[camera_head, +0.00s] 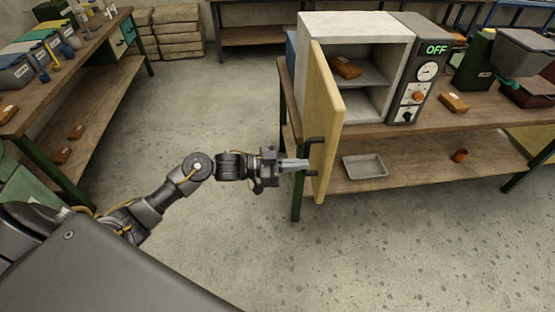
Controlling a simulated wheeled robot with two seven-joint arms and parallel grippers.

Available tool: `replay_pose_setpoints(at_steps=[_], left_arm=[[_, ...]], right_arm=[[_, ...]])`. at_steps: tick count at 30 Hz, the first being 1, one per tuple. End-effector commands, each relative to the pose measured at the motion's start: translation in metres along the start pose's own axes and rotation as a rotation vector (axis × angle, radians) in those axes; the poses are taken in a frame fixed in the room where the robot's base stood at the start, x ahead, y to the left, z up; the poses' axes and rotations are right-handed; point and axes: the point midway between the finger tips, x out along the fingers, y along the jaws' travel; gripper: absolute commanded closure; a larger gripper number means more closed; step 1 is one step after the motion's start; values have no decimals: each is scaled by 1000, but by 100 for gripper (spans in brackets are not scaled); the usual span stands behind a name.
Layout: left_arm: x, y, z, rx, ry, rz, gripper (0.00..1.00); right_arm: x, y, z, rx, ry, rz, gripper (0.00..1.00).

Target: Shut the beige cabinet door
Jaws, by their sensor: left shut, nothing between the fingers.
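The beige cabinet door (326,118) stands open, swung out towards me from the left edge of the white cabinet (360,30). Its dark handle (312,157) is on the left-facing side, near the door's front lower part. My left gripper (303,164) is shut and empty, with its fingertips at the handle beside the door. I cannot tell whether they touch it. The cabinet's inside is visible, with a shelf and a brown block (347,67) on it. My right gripper is not in view.
The cabinet stands on a wooden workbench (440,130), next to a grey control panel (427,70) reading OFF. A grey tray (365,166) and a small brown cup (460,155) are on the lower shelf. Another bench (90,65) is at left. The floor between is clear.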

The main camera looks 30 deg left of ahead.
Motion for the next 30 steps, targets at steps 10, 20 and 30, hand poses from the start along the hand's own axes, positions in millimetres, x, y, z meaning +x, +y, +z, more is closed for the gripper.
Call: replay_pose_setpoints(at_steps=[10, 20, 30], left_arm=[[32, 0, -1, 0, 0, 0, 100], [26, -4, 1, 2, -2, -1, 100], [48, -1, -2, 1, 3, -19, 100]], right_arm=[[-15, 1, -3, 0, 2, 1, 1], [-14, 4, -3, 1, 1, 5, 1], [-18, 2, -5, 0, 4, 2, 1]])
